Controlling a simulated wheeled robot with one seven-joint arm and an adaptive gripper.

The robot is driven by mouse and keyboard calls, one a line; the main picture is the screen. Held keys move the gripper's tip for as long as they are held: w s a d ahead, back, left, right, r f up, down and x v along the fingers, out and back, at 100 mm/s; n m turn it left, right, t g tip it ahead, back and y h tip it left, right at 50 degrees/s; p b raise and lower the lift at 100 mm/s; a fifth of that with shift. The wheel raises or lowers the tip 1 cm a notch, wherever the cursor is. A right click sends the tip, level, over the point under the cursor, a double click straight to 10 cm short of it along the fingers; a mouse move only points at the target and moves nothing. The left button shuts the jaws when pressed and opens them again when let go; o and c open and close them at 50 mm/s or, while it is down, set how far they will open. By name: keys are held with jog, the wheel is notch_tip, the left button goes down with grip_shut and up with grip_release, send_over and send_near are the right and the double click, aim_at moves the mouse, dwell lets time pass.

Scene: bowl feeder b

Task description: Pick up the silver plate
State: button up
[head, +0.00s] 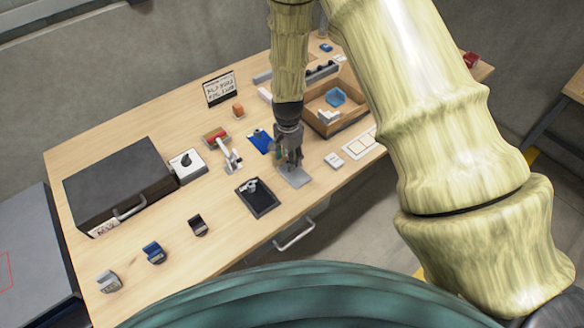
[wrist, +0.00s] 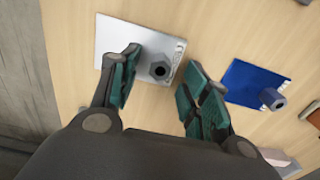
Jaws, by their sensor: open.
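The silver plate (head: 297,178) lies flat on the wooden table near its front edge, partly hidden by my gripper (head: 291,160) in the head view. In the wrist view the silver plate (wrist: 115,42) is a light rectangle with a dark hexagonal knob (wrist: 160,68) standing near one edge and small print beside it. My gripper (wrist: 163,65) is open, with the knob between its two teal-padded fingers in the picture. Nothing is held. I cannot tell how far the fingertips are above the plate.
A blue plate (head: 259,141) with its own knob lies close behind. A black plate (head: 256,203) lies front left. A wooden tray (head: 345,124) stands to the right, near a small white block (head: 334,160). A black box (head: 118,180) fills the left. Table between the plates is clear.

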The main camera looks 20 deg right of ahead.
jog(key=shift+f+p, duration=0.45)
jog(key=shift+f, duration=0.85)
jog(key=shift+s, duration=0.1)
jog(key=shift+c, duration=0.4)
grip_shut()
